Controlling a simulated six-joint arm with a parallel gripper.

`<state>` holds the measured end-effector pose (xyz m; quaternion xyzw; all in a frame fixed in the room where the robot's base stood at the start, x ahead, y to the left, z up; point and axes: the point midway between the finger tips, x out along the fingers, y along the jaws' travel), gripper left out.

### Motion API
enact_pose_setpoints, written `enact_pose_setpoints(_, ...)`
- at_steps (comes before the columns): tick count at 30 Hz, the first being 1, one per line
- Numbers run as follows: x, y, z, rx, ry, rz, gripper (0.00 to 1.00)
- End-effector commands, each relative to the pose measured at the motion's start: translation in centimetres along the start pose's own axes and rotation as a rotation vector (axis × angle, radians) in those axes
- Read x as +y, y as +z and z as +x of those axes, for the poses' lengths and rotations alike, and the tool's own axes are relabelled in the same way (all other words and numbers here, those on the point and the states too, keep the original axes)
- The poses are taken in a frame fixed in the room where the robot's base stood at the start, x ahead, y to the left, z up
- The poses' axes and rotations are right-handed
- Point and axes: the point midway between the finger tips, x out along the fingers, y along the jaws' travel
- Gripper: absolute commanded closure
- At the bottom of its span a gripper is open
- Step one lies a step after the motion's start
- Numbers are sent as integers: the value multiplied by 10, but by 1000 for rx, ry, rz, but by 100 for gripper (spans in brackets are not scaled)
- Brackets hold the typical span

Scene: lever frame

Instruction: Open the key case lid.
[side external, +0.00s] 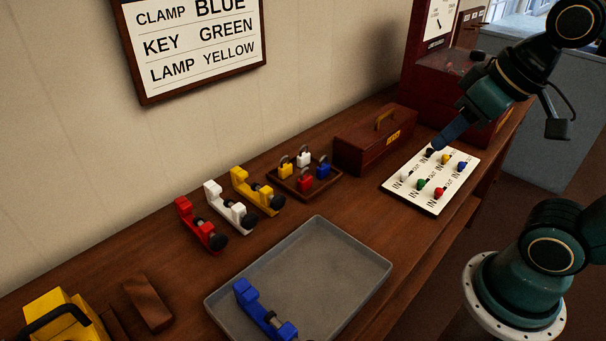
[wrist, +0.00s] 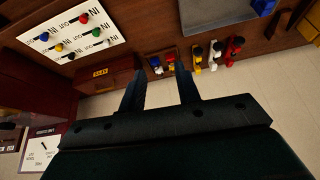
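A dark red-brown box (side external: 372,146) with a brass handle on top and a small yellow label stands against the wall. I take it as the key case; the label is too small to read surely. Its lid looks shut. It also shows in the wrist view (wrist: 112,82), left of my fingers. My gripper (side external: 440,140) is right of the box, above the far end of the white lever board (side external: 430,203). In the wrist view my gripper (wrist: 161,88) has its two fingers apart with nothing between them. The side view does not show the finger gap clearly.
A small tray (side external: 310,192) holds several padlocks left of the box. Red, white and yellow clamps (side external: 257,190) stand further left. A grey tray (side external: 330,255) holds a blue clamp (side external: 262,312). A large dark red cabinet (side external: 445,80) stands behind the board. A wall sign (side external: 200,45) lists colours.

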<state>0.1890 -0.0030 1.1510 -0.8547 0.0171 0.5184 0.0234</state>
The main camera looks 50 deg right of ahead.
Motion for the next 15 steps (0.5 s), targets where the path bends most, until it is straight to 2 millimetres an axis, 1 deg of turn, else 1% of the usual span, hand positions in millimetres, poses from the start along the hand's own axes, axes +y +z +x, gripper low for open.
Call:
enact_pose_setpoints(5, 8, -30, -1, -29, 14, 128, 67)
enact_pose_setpoints(8, 15, -52, -1, -46, 26, 226, 67)
enact_pose_setpoints(15, 43, -105, 8, -90, 56, 477, 67)
